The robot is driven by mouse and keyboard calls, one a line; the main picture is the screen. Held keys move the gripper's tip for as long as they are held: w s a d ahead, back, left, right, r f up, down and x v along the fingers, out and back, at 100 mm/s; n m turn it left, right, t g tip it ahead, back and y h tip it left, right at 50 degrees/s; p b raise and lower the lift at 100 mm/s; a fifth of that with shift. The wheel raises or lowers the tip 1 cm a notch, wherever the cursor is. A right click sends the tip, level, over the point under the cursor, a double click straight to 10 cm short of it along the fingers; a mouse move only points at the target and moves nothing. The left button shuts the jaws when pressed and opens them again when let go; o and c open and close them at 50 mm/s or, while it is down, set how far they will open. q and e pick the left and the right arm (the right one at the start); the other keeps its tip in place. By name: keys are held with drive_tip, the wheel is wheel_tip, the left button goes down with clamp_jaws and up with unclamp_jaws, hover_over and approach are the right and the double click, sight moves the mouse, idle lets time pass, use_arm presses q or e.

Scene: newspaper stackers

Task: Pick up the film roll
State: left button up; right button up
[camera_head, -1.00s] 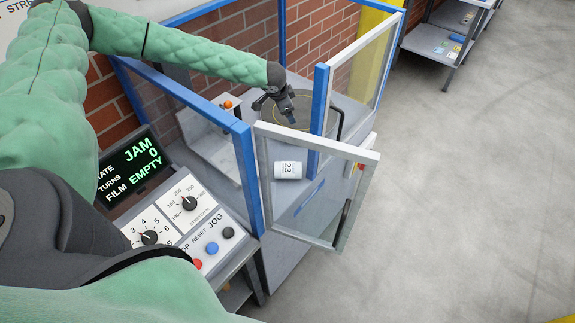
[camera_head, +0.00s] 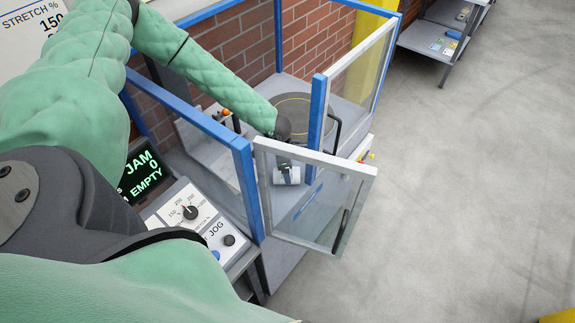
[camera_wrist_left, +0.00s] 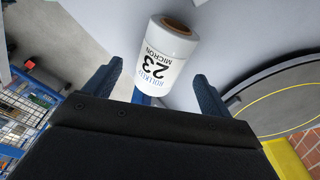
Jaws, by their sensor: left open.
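The film roll (camera_wrist_left: 162,62) is white with a brown core and the label "23 MICRON". In the left wrist view it lies ahead of my left gripper (camera_wrist_left: 155,85), between the lines of its two open fingers. In the head view the film roll (camera_head: 289,176) lies on the grey machine deck, seen through the clear door panel. There my left gripper (camera_head: 285,160) is just above and against its upper edge in the picture, partly hiding it. The fingers are apart and hold nothing that I can see. My right gripper is not in view.
A white-framed clear door (camera_head: 320,190) stands open in front of the roll. A blue post (camera_head: 317,115) rises close to my left forearm. The round turntable (camera_head: 303,115) is behind. A control panel (camera_head: 190,213) is at the left.

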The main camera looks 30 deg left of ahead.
use_arm(q)
drive_tip(key=shift+w+a+f+p, duration=0.1)
drive_tip(key=shift+w+f+p, duration=0.05)
drive_tip(key=shift+f+p, duration=0.4)
drive_tip(key=shift+w+a+f+p, duration=0.1)
drive_tip(key=shift+f+p, duration=0.25)
drive_tip(key=shift+f, duration=0.3)
drive_tip(key=shift+s+d+f+p, duration=0.1)
drive_tip(key=shift+f+p, duration=0.2)
drive_tip(key=shift+d+f, duration=0.2)
drive_tip(key=shift+f, duration=0.55)
drive_tip(key=shift+f+p, duration=0.3)
drive_tip(key=shift+a+f, duration=0.15)
drive_tip(key=shift+f, duration=0.1)
drive_tip(key=shift+r, duration=0.1)
drive_tip(key=shift+c, duration=0.9)
drive_tip(key=c, duration=1.2)
